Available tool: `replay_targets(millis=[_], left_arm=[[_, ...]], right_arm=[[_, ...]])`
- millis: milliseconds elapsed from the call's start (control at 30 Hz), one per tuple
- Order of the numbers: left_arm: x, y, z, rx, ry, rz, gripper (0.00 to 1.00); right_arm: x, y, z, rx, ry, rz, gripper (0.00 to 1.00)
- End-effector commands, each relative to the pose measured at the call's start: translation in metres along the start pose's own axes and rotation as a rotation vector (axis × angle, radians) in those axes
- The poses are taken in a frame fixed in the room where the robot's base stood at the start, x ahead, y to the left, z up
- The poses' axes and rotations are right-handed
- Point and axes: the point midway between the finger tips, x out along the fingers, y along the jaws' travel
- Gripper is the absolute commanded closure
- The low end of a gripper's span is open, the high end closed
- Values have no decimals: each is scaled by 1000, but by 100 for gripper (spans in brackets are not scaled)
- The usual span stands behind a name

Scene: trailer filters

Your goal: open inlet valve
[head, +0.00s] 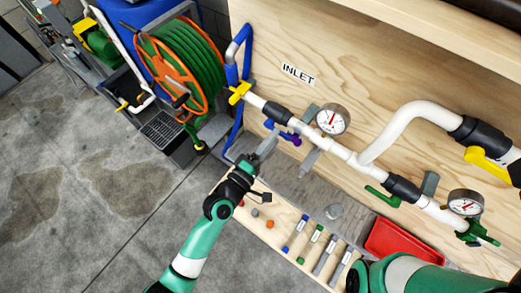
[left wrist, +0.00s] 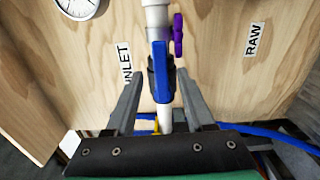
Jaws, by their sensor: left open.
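A white pipe runs along the wooden panel, past the INLET label (head: 297,73). A blue valve handle (head: 269,124) sits on it just below that label, with a small purple handle (head: 293,139) beside it. My left gripper (head: 267,143) is open just below the blue handle. In the left wrist view the blue handle (left wrist: 160,72) stands between the two spread fingers, with gaps on both sides and no visible contact. The purple handle (left wrist: 178,35) is just beyond, to its right. A yellow handle (head: 239,92) is at the pipe's left end. My right gripper is not in view.
Two pressure gauges (head: 333,119) (head: 466,202) and another yellow handle (head: 487,163) sit along the piping. A green hose reel (head: 180,67) stands at the left. A shelf (head: 268,237) with small tubes and a red tray (head: 394,241) lie below. A blue hose (left wrist: 270,135) passes near the left gripper.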

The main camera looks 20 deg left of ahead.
Motion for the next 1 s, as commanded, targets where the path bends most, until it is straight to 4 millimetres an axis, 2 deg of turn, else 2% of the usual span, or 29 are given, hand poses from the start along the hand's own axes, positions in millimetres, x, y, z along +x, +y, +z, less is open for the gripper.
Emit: replay_targets(millis=[33, 200, 333, 500, 1000], left_arm=[[-14, 0, 0, -1, 2, -3, 46], [-53, 0, 0, 0, 1, -2, 46], [-71, 0, 0, 0, 1, 0, 46], [-78, 0, 0, -1, 0, 1, 46], [-77, 2, -1, 0, 2, 3, 46]], right_arm=[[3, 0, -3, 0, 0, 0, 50], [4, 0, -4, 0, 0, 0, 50], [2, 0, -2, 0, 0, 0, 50], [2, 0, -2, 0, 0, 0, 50], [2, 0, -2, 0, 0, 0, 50]])
